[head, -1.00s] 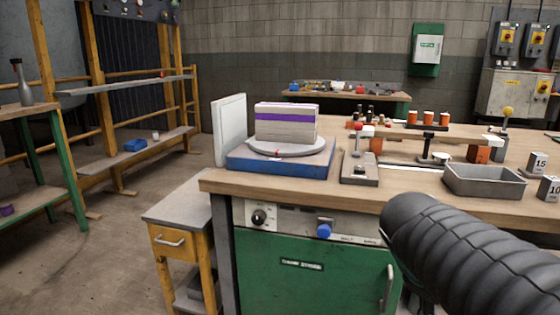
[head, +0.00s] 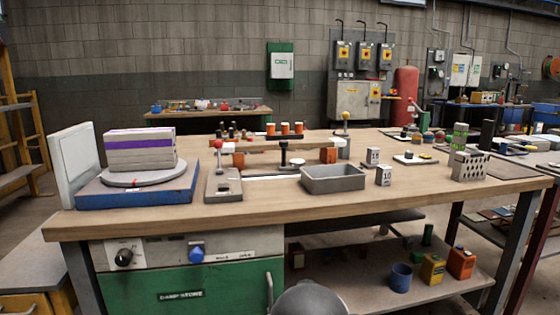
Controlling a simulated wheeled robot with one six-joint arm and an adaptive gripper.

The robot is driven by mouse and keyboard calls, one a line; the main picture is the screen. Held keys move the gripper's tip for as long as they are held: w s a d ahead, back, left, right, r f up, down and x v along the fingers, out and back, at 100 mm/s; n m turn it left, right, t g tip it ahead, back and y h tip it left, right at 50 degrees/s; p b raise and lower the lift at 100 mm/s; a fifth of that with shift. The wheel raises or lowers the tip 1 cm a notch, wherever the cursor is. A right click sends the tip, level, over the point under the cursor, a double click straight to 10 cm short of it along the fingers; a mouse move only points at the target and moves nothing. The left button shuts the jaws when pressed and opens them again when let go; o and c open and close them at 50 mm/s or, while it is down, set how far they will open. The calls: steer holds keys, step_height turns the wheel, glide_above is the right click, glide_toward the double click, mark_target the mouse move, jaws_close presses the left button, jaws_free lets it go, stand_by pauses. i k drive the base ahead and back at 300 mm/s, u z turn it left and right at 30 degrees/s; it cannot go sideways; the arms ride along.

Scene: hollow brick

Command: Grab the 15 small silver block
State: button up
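The small silver block marked 15 (head: 373,156) stands upright on the wooden workbench (head: 270,208), right of centre in the head view. A similar silver block marked 10 (head: 383,175) stands just in front of it and slightly to the right, nearer the bench's front edge. Both have dark numbers on their faces. My gripper is not in view. Only a dark rounded part of my arm shows at the bottom centre, below the bench edge.
A grey metal tray (head: 333,179) sits just left of the blocks. A grey hollow brick (head: 470,166) stands to their right. A turntable with stacked slabs (head: 140,149) is at the left. Bare bench top lies in front of the blocks.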

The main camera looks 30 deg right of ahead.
mark_target(373, 152)
steer(key=u, duration=0.1)
steer(key=i, duration=0.7)
steer(key=z, duration=2.35)
